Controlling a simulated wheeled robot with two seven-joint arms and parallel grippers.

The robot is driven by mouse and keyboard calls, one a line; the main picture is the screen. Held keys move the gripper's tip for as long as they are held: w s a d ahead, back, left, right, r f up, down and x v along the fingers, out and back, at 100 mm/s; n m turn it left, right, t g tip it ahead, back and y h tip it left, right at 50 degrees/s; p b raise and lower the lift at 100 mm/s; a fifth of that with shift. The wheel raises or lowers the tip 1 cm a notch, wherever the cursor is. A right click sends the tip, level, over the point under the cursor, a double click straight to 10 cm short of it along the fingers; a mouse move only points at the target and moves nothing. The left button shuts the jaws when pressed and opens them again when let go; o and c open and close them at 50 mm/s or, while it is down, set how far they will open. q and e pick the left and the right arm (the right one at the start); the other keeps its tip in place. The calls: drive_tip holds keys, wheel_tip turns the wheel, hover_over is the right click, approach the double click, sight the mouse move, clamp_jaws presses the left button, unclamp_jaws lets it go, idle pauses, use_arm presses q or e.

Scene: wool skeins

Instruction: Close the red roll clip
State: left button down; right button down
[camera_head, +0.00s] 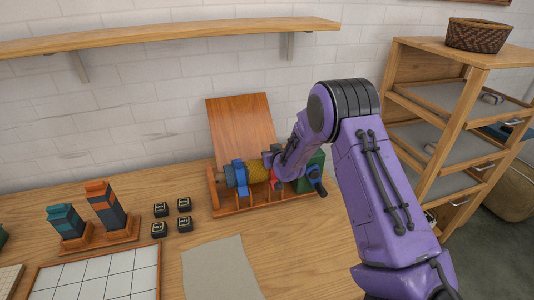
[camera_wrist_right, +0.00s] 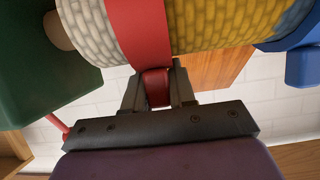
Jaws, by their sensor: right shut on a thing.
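The red roll clip (camera_wrist_right: 138,30) is a red band across the wool roll in the right wrist view, between a pale section (camera_wrist_right: 88,30) and the yellow section (camera_wrist_right: 215,22). Its red tab sticks out from the roll. My right gripper (camera_wrist_right: 157,88) is shut on that tab, one finger on each side. In the head view a little red of the clip (camera_head: 277,184) shows beside the yellow wool (camera_head: 257,172); my purple right arm hides much of it. Whether the band is fully closed behind the roll is hidden. My left gripper is not in view.
A blue clip (camera_head: 240,174) sits on the roll left of the yellow wool. A green block (camera_head: 314,162) stands at the holder's right end, and a tilted wooden board (camera_head: 238,125) behind. A shelf (camera_head: 150,37) overhangs.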

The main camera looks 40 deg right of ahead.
drive_tip(key=shift+r, duration=0.1)
drive_tip(key=c, duration=1)
unclamp_jaws()
drive_tip(key=shift+s+a, duration=0.1)
drive_tip(key=shift+s, duration=0.1)
drive_tip(key=b+v, duration=0.2)
drive_tip(key=v, duration=0.8)
drive_tip(key=shift+r, duration=0.1)
